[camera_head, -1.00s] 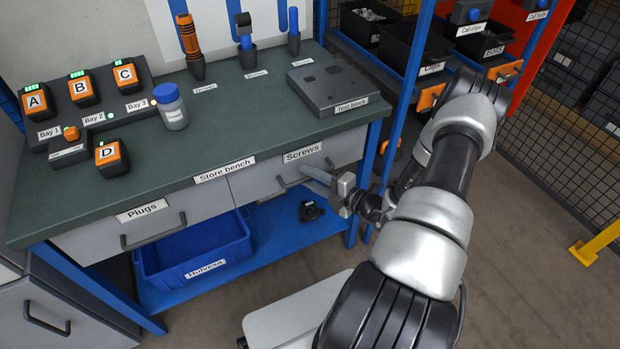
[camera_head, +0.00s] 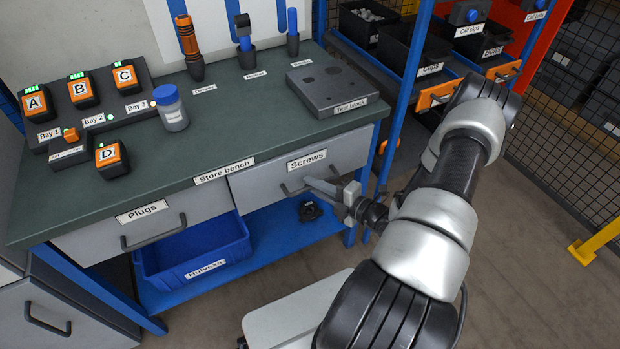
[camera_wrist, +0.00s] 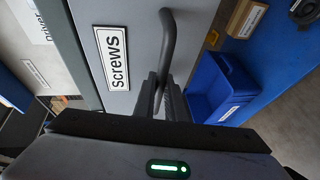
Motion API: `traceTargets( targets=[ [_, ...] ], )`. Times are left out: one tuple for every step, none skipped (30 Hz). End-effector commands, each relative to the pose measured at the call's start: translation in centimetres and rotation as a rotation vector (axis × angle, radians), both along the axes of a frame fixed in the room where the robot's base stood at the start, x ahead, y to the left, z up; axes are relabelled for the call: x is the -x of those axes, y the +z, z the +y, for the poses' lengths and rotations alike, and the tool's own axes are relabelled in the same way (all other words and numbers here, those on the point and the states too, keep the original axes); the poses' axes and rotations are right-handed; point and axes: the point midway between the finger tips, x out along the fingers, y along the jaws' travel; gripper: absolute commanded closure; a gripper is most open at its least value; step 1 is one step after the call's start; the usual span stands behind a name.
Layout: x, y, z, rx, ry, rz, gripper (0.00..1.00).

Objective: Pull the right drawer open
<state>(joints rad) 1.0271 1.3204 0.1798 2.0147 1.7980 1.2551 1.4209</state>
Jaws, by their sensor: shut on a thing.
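The right drawer (camera_head: 262,190), labelled "Screws", is in the bench front in the head view. Its front stands slightly out from the bench, beyond the neighbouring drawer's front. In the wrist view the grey drawer front (camera_wrist: 110,88) and its dark bar handle (camera_wrist: 168,38) are close. My gripper (camera_head: 312,184) reaches the handle from the right. In the wrist view my gripper (camera_wrist: 161,92) has its two fingers closed around the handle's near part.
The "Plugs" drawer (camera_head: 85,243) on the left is shut. A blue crate (camera_head: 215,255) sits on the low shelf below. A bottle (camera_head: 171,110) and a test block (camera_head: 325,88) stand on the bench top (camera_head: 230,125). A blue post (camera_head: 396,95) stands near my arm.

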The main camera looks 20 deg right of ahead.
Motion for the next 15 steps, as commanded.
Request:
traceTargets(
  targets=[
    [1.3,0.1,-0.1,-0.003,-0.004,0.004,1.0],
    [2.0,0.1,-0.2,-0.004,-0.005,0.004,1.0],
    [2.9,0.1,-0.2,-0.004,-0.004,0.004,1.0],
    [3.7,0.1,-0.2,-0.004,-0.005,0.004,1.0],
    [4.5,0.1,-0.2,-0.003,-0.005,0.005,1.0],
    [5.6,0.1,-0.3,-0.004,-0.006,0.005,1.0],
    [6.4,0.1,-0.3,-0.004,-0.005,0.003,1.0],
    [7.3,0.1,-0.3,-0.004,-0.006,0.005,1.0],
    [8.3,0.1,-0.3,-0.005,-0.005,0.005,1.0],
    [9.1,0.1,-0.4,-0.003,-0.006,0.004,1.0],
    [10.0,0.1,-0.4,-0.003,-0.005,0.004,1.0],
    [11.0,0.0,-0.4,-0.004,-0.006,0.003,1.0],
    [11.8,0.0,-0.5,-0.003,-0.005,0.004,1.0],
    [12.5,0.0,-0.5,-0.002,-0.004,0.003,1.0],
    [13.4,0.0,-0.5,-0.003,-0.005,0.003,1.0]
  ],
)
